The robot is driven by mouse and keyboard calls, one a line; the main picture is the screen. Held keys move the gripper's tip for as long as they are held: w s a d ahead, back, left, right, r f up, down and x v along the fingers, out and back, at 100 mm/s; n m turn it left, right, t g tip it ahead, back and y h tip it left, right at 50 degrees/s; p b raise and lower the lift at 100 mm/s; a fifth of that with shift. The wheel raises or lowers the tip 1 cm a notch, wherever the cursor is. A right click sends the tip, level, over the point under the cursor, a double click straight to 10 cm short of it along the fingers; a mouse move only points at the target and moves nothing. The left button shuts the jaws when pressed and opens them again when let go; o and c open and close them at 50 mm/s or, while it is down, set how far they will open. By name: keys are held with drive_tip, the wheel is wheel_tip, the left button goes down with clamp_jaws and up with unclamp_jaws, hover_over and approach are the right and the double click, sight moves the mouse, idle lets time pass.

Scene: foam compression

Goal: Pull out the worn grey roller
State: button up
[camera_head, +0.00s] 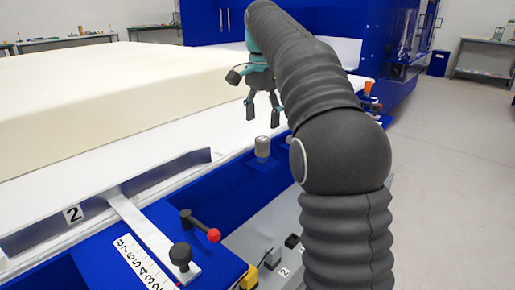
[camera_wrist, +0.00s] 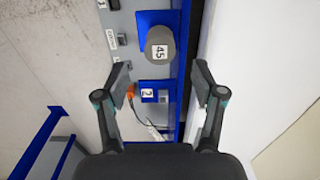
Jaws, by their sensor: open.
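A small grey roller (camera_head: 263,147) stands upright on a blue bracket (camera_head: 264,163) at the side of the machine. The roller's wear is too small to make out.
A large cream foam block (camera_head: 110,95) lies left on the white bed. A blue panel marked "2" (camera_wrist: 147,95) with an orange-ended cable lies below the roller in the wrist view. A red-knobbed lever (camera_head: 213,235) and a number scale (camera_head: 140,262) are in front. Floor at right is clear.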

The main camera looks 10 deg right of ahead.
sight(262, 138)
drive_tip(key=shift+d+f+b, duration=0.1)
drive_tip(key=shift+f+b, duration=1.5)
drive_tip(key=shift+f, duration=2.35)
drive_tip(key=shift+p, duration=0.75)
clamp_jaws()
drive_tip(key=shift+r+p, duration=0.9)
drive_tip(key=shift+r, duration=2.05)
